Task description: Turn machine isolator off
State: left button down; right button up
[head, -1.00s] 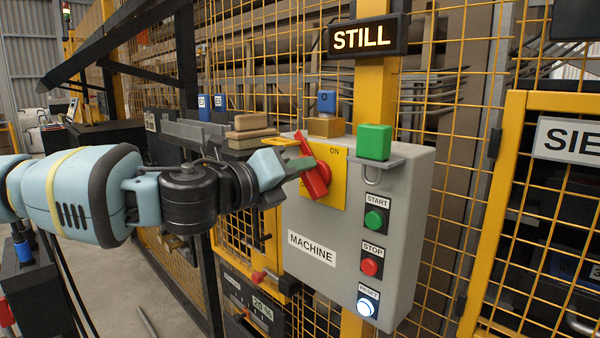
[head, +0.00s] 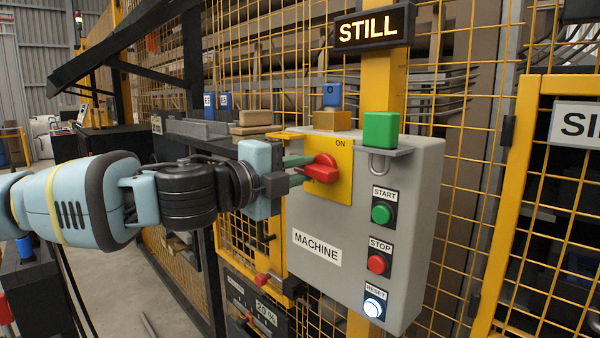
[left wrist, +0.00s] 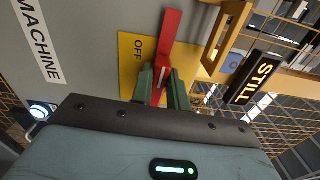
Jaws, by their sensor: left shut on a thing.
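The machine isolator is a red rotary handle (head: 322,172) on a yellow plate (head: 343,187) at the upper left of the grey MACHINE box (head: 355,235). The handle lies nearly horizontal in the head view. "ON" shows at the plate's top there; the left wrist view shows the handle (left wrist: 168,45) and "OFF" on the plate (left wrist: 131,62). My left gripper (head: 301,170) reaches in from the left and is shut on the handle's near end. Its green fingers (left wrist: 161,88) sit on either side of the handle. My right gripper is not in view.
The box also carries a green START button (head: 381,214), a red STOP button (head: 377,263) and a lit RESET button (head: 374,306). A green block (head: 380,130) sits on a small shelf at its top. A lit STILL sign (head: 372,29) hangs above. Yellow mesh fencing surrounds the box.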

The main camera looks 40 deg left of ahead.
pick_arm(q)
jog(key=shift+f+n, duration=0.1)
jog(key=shift+n, duration=0.3)
jog(key=c, duration=1.4)
grip_release()
jog(key=shift+o, duration=0.2)
jog(key=shift+s, duration=0.15)
